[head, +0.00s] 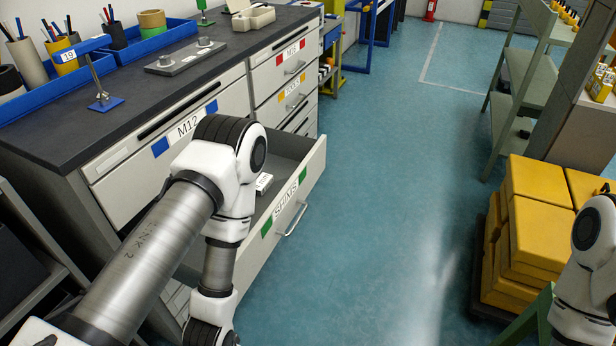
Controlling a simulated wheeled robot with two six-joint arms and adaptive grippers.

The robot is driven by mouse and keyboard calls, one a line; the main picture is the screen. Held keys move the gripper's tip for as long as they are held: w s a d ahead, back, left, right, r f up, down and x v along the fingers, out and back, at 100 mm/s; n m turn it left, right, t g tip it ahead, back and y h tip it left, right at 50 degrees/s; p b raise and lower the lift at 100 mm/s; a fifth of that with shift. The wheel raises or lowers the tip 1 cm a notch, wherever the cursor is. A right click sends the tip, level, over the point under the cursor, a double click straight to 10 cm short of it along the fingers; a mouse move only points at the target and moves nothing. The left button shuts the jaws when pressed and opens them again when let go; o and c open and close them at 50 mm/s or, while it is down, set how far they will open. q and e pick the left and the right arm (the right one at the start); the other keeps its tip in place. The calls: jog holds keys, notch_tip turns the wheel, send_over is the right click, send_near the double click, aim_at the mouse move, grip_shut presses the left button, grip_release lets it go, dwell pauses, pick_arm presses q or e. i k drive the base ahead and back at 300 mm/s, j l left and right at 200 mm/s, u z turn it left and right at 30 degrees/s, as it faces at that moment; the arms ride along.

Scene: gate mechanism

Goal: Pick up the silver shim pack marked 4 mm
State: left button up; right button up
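The drawer labelled SHIMS (300,209) stands open from the workbench. A small pale block (263,182) lies inside it, with a dark marking on its side too small to read. I cannot tell whether it is the silver shim pack marked 4 mm. My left arm crosses in front of the drawer and hides its left part. My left arm runs out of the bottom of the view, so my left gripper is not seen. My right arm shows at the lower right edge, and its gripper is not seen either.
The workbench (130,85) carries blue trays (135,42), a blue stand (92,78) and a grey metal plate (186,57). Yellow boxes (540,230) are stacked at right, near a green shelf rack (530,75). The blue floor (390,180) between is clear.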

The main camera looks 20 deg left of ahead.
aim_at(264, 181)
jog(key=u, duration=1.05)
